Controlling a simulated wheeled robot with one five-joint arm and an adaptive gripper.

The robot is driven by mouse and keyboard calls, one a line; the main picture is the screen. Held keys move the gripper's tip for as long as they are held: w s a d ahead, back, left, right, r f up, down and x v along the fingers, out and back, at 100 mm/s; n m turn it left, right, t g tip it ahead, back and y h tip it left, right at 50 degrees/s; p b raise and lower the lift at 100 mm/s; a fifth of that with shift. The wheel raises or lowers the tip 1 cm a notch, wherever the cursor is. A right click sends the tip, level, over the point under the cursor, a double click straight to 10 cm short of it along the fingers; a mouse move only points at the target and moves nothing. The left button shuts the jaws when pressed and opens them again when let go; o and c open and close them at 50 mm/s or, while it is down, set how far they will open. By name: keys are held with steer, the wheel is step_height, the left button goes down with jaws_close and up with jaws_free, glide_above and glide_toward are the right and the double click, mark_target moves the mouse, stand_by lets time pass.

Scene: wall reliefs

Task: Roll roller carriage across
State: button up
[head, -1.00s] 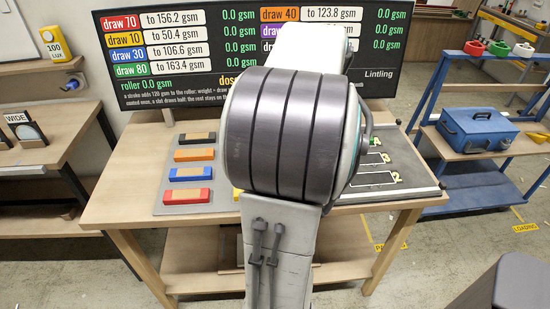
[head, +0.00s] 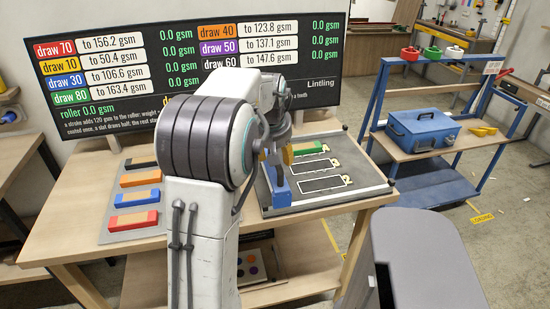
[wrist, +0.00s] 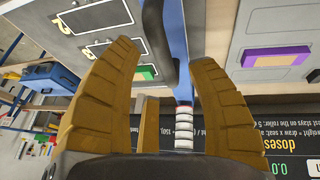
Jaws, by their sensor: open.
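The roller carriage shows in the wrist view as a long blue bar (wrist: 174,30) with a dark curved handle (wrist: 154,40). In the head view its blue end block (head: 282,196) stands at the left of the grey tray (head: 340,200), partly hidden by my arm. My gripper (wrist: 165,52) is open. Its ochre fingers are spread on either side of the handle and bar, and I cannot tell whether they touch. In the head view the fingers are mostly hidden behind my arm. The tray has outlined, numbered slots (head: 320,183), with a green block (head: 306,149) in one.
Orange (head: 140,179), blue (head: 138,198) and red (head: 133,219) blocks lie on a grey board left of my arm. A display board (head: 150,60) stands behind the bench and reads 0.0 gsm. A blue rack with a toolbox (head: 424,132) is at the right.

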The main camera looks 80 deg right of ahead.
steer(key=shift+x, duration=1.45)
steer(key=shift+c, duration=0.4)
jaws_close()
